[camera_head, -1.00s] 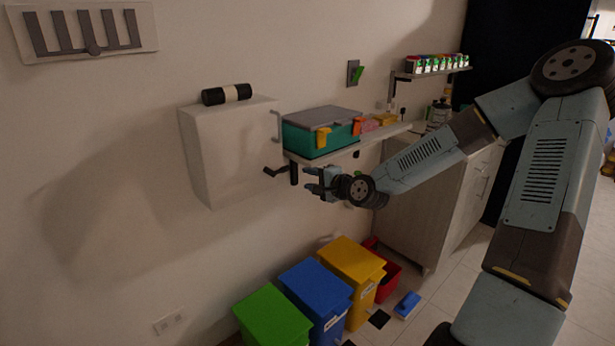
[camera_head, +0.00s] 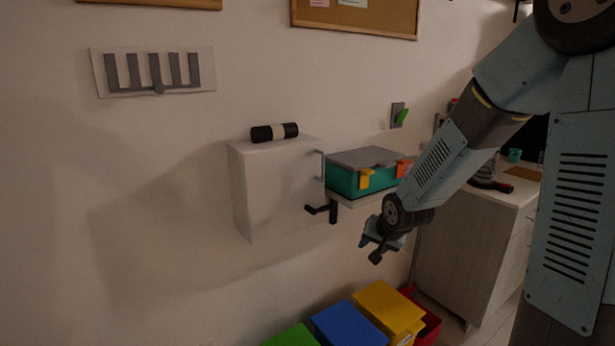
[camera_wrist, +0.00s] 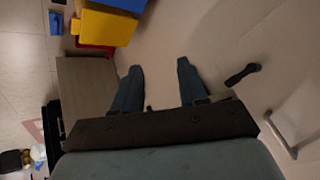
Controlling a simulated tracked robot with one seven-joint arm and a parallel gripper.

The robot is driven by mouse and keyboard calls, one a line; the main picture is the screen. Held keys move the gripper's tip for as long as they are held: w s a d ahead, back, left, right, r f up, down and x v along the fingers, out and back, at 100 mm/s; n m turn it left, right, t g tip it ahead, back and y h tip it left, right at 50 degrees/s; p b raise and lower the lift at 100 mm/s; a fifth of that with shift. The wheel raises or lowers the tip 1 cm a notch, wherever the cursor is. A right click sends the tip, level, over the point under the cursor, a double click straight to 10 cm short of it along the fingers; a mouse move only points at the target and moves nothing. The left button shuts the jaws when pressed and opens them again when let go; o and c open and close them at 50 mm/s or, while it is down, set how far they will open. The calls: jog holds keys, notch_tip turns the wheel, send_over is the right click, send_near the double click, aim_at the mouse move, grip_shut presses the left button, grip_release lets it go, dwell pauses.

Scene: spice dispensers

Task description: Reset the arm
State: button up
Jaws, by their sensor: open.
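My gripper (camera_head: 370,250) hangs at the end of my bent arm, below and right of the wall cabinet, with its fingers towards the lower left. In the wrist view its two blue-grey fingers (camera_wrist: 158,80) are spread apart with nothing between them. The gap shows only bare wall. The gripper appears clear of the shelf, the cabinet and the bins.
A white wall cabinet (camera_head: 275,190) carries a black-and-white cylinder (camera_head: 274,132). A teal toolbox (camera_head: 345,181) sits on a shelf beside it. Blue (camera_head: 348,325) and yellow (camera_head: 388,312) bins stand below. A wooden counter (camera_head: 462,245) is at right. A black handle (camera_wrist: 243,74) projects from the wall.

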jog(key=s+d+r+n+h, duration=0.1)
jog(key=s+d+r+n, duration=0.1)
jog(key=s+r, duration=0.7)
jog(key=s+d+r+n+g, duration=0.1)
jog(key=s+d+r, duration=0.3)
jog(key=s+r, duration=0.6)
jog(key=shift+s+r+n+h, duration=0.25)
jog(key=shift+s+n+h, duration=0.15)
jog(key=shift+s, duration=3.65)
